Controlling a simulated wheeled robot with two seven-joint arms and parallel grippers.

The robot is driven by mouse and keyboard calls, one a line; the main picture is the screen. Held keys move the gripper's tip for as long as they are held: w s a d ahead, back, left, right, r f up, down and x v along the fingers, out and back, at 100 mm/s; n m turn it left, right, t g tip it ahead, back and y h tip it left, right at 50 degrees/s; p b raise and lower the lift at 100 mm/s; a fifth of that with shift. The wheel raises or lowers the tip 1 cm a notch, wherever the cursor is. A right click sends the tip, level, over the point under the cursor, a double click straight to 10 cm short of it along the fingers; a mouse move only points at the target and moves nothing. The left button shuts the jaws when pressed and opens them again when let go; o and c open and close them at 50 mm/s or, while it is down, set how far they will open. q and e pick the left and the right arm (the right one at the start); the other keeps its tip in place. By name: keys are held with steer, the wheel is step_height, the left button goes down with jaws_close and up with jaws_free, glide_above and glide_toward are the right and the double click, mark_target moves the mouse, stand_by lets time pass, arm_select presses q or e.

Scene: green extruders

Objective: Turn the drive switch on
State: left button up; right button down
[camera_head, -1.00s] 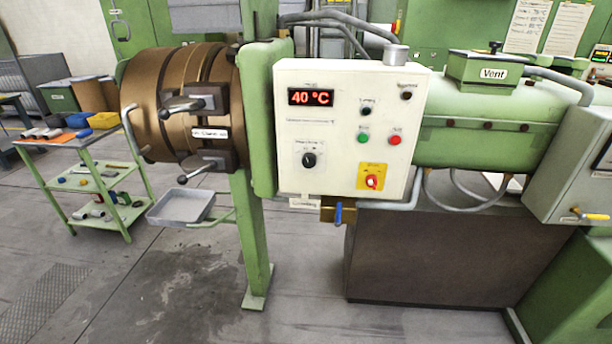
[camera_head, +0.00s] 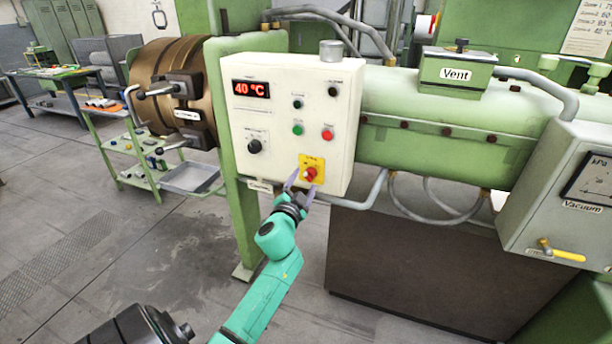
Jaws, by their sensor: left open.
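The white control box (camera_head: 285,85) hangs on the green machine. Low on its right is a yellow plate (camera_head: 320,161) with a red rotary switch (camera_head: 310,174); its label is too small to read. A black knob (camera_head: 254,146) sits to its left, also with an unreadable label. My left gripper (camera_head: 301,184) is open, its purple fingers pointing up just below and in front of the red switch. One finger is left of the switch, the other below it. I cannot tell whether they touch the box. My right gripper is not in view.
Green (camera_head: 298,130) and red (camera_head: 327,134) buttons sit above the yellow plate. A display (camera_head: 251,89) reads 40 °C. A grey pipe (camera_head: 350,204) runs below the box. A grey vacuum box (camera_head: 550,190) with a yellow-handled valve stands right.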

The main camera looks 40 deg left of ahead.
mark_target(309, 175)
arm_select(q)
steer(key=shift+d+x, duration=0.15)
steer(key=shift+x, duration=0.45)
steer(key=shift+d+x, duration=0.15)
steer(key=shift+x, duration=0.5)
steer(key=shift+w+d, duration=0.1)
steer(key=shift+w, duration=0.2)
steer(key=shift+s, duration=0.1)
jaws_close()
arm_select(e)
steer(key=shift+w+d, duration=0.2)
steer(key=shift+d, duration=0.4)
